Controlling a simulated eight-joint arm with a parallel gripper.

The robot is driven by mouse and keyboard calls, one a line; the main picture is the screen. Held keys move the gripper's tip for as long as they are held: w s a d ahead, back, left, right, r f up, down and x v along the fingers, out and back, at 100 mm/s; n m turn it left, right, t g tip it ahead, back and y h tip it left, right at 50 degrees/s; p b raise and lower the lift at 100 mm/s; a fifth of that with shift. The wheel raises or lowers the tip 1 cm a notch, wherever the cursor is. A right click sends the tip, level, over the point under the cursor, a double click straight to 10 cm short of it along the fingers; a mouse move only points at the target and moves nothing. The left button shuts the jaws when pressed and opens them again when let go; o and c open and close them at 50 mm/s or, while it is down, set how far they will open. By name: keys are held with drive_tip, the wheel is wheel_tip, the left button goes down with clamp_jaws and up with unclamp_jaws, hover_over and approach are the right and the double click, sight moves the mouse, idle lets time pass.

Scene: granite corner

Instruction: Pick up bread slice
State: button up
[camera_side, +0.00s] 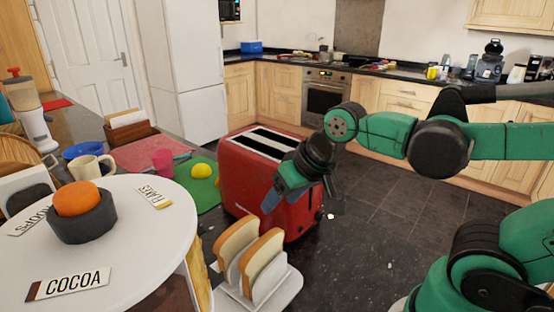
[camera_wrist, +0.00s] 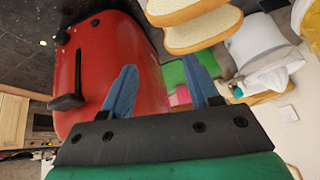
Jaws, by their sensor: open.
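Two bread slices stand upright in a white rack (camera_side: 285,296) on the dark counter, the left slice (camera_side: 236,240) and the right slice (camera_side: 262,254). In the wrist view the slices show at the top, the nearer one (camera_wrist: 205,30) and another (camera_wrist: 175,8) at the frame edge. My gripper (camera_side: 280,195) is open and empty, in front of the red toaster (camera_side: 237,179) and above and behind the rack in the side view. In the wrist view its blue fingers (camera_wrist: 165,88) are spread apart, with the bread beyond them and the toaster (camera_wrist: 90,70) to the left.
A round white table (camera_side: 130,265) at the left holds labels and a dark bowl (camera_side: 82,222) with an orange item. A green mat (camera_side: 200,190) with a yellow lemon (camera_side: 201,171) lies behind.

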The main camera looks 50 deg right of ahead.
sight(238, 224)
drive_tip(key=w+a+m+g, duration=0.1)
drive_tip(key=m, duration=0.3)
drive_tip(key=w+a+m+g, duration=0.1)
drive_tip(key=w+m+g, duration=0.1)
drive_tip(key=m, duration=0.2)
drive_tip(key=w+a+m+g+y, duration=0.1)
drive_tip(key=a+m+g, duration=0.1)
drive_tip(key=m, duration=0.2)
drive_tip(key=shift+w+f+m, duration=0.1)
drive_tip(key=shift+w+m, duration=0.25)
drive_tip(key=shift+m, duration=0.05)
drive_tip(key=shift+w+a+f+m+g, duration=0.2)
drive_tip(key=shift+m+g, duration=0.1)
drive_tip(key=shift+m, duration=0.2)
drive_tip(key=shift+w+a+f+m+g, duration=0.1)
drive_tip(key=shift+a+m+g, duration=0.15)
drive_tip(key=shift+m, duration=0.25)
drive_tip(key=shift+a+f, duration=0.2)
drive_tip(key=shift+f, duration=1.15)
drive_tip(key=shift+a+f, duration=0.2)
drive_tip(key=shift+f, duration=1.15)
clamp_jaws()
